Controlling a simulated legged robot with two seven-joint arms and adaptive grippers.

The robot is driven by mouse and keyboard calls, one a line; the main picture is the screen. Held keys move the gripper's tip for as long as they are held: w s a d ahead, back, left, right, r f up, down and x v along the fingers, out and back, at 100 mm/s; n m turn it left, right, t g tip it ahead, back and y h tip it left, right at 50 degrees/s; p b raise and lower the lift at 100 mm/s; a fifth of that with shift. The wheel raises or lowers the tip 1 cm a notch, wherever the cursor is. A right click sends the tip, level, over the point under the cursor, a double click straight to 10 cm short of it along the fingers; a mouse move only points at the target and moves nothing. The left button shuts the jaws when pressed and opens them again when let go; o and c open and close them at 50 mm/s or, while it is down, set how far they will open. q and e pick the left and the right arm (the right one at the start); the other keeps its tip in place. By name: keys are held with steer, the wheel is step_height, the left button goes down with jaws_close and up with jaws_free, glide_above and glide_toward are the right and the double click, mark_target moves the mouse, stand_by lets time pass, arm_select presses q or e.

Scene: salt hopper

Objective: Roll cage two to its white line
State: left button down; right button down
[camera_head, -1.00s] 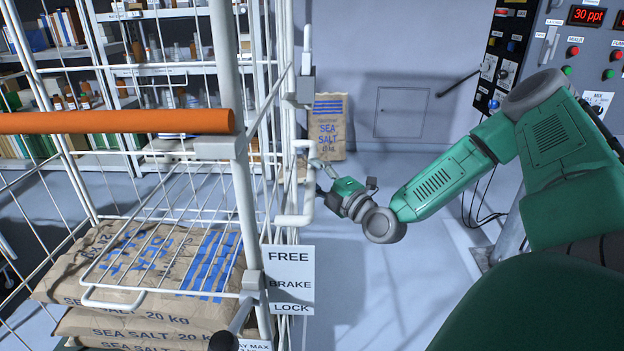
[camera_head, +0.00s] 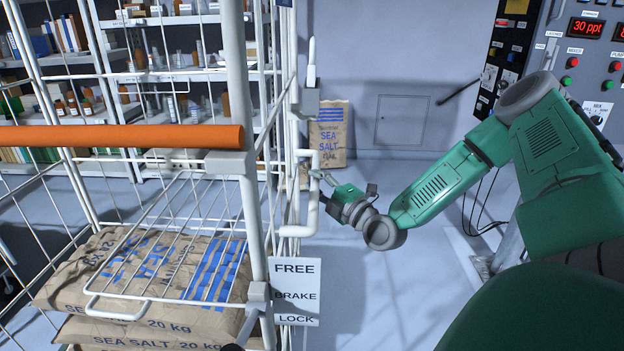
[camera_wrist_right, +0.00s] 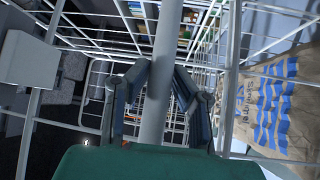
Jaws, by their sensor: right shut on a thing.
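The roll cage (camera_head: 243,90) is a white wire frame filling the left of the head view. It has an orange bar (camera_head: 120,136) across its near side, and its number does not show. Salt sacks (camera_head: 85,270) lie stacked inside it under a wire shelf. My right gripper (camera_head: 325,192) is at the cage's right side, shut on a pale upright handle tube (camera_head: 314,215). In the right wrist view the fingers (camera_wrist_right: 158,95) stand on both sides of this tube (camera_wrist_right: 167,45). My left gripper is out of view.
A FREE/BRAKE/LOCK sign (camera_head: 295,290) hangs on the cage; its lever is mostly cut off below. A pale floor strip (camera_head: 468,265) lies right. A sea salt sack (camera_head: 330,130) stands by the back wall. A control panel (camera_head: 580,60) is at right, with bare floor between.

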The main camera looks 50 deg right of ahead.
steer(key=shift+s+d+f, duration=0.35)
steer(key=shift+s+d, duration=0.15)
steer(key=shift+s, duration=0.25)
steer(key=c, duration=1.4)
jaws_free()
steer(key=shift+s+d, duration=0.1)
steer(key=shift+d, duration=0.05)
steer(key=s, duration=0.3)
steer(key=s+a+f, duration=0.1)
steer(key=s, duration=0.7)
steer(key=shift+s+a+f, duration=0.2)
steer(key=shift+f, duration=0.1)
